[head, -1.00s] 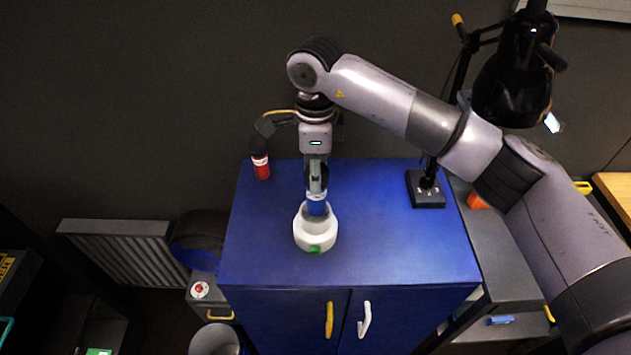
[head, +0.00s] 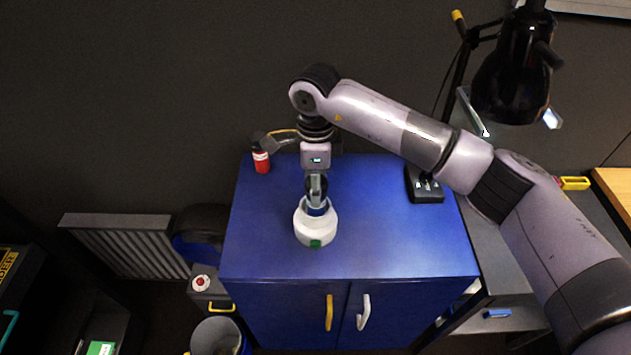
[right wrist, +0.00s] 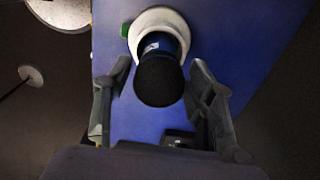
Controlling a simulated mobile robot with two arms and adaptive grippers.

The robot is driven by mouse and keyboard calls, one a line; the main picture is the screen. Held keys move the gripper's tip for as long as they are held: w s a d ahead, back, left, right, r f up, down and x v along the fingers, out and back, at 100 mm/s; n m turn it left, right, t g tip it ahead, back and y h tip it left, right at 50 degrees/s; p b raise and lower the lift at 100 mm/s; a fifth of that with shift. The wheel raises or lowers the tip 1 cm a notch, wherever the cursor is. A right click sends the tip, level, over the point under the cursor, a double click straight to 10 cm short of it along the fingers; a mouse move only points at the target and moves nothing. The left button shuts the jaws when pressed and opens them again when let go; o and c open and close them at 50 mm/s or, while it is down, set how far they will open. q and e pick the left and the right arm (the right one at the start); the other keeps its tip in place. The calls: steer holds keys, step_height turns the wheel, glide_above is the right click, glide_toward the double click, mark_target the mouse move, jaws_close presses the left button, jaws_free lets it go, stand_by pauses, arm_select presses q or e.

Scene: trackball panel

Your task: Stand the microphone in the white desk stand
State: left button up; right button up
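The microphone has a blue body and a black foam head. In the head view its blue body (head: 317,211) shows upright within the white desk stand (head: 316,232), on the blue cabinet top. In the right wrist view the foam head (right wrist: 159,80) faces the camera, with the blue body and the white stand (right wrist: 160,17) behind it. My right gripper (head: 317,196) is over the stand, around the microphone's upper part. In the right wrist view its fingers (right wrist: 161,70) are apart, with a gap on each side of the microphone. The microphone's lower end is hidden inside the stand. My left gripper is not in view.
A red bottle (head: 261,160) stands at the cabinet's back left. The blue top (head: 400,245) is clear right of the stand. A grey bin (head: 216,337) stands front left.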

steer(key=shift+o, duration=0.5)
steer(key=shift+r, duration=0.4)
step_height(320, 180, up, 11)
steer(key=b, duration=0.3)
steer(key=shift+f+b, duration=0.15)
steer(key=shift+b, duration=0.25)
steer(key=shift+r, duration=0.4)
